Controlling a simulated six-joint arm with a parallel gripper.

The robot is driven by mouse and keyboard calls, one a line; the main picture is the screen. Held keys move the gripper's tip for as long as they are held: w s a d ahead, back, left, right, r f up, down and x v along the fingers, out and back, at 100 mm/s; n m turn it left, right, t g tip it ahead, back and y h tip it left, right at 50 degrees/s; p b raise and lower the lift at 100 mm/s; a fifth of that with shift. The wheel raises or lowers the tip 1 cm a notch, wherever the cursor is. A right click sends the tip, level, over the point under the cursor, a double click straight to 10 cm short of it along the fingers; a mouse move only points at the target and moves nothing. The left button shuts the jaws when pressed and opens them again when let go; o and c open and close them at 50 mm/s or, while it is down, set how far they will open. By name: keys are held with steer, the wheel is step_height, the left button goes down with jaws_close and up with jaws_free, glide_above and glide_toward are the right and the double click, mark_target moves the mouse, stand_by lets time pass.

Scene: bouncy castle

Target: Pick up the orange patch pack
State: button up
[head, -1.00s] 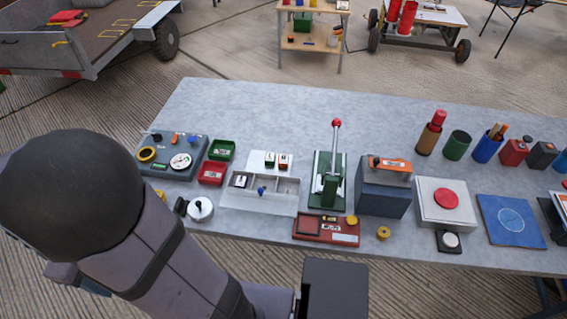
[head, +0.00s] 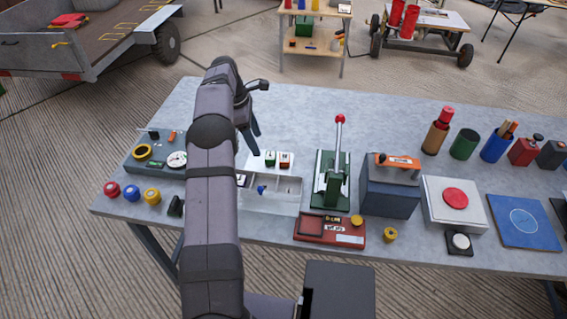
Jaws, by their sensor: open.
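Two small white-topped packs, one green-sided (head: 269,159) and one red- or orange-sided (head: 285,160), stand on the white rear part of a sectioned tray (head: 285,205). The latter may be the orange patch pack; its exact colour is hard to tell. Another pack in the tray's left part is mostly behind my arm. My gripper (head: 251,138) is open, its fingers pointing down over the table just left of the packs, apart from them. My arm partly hides the fingers.

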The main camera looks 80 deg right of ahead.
glide_toward(285, 157)
steer(key=shift+w+f+g, duration=0.3)
steer(key=shift+w+f, duration=0.2)
steer(key=shift+f, duration=0.15)
steer(key=shift+s+p+x, duration=0.15)
steer(key=shift+p+x, duration=0.4)
steer(key=shift+x, duration=1.25)
steer(key=shift+s+p+x, duration=0.15)
steer(key=shift+p+x, duration=0.35)
steer(key=shift+x, duration=1.35)
steer(key=shift+r, duration=0.1)
steer(key=c, duration=1.2)
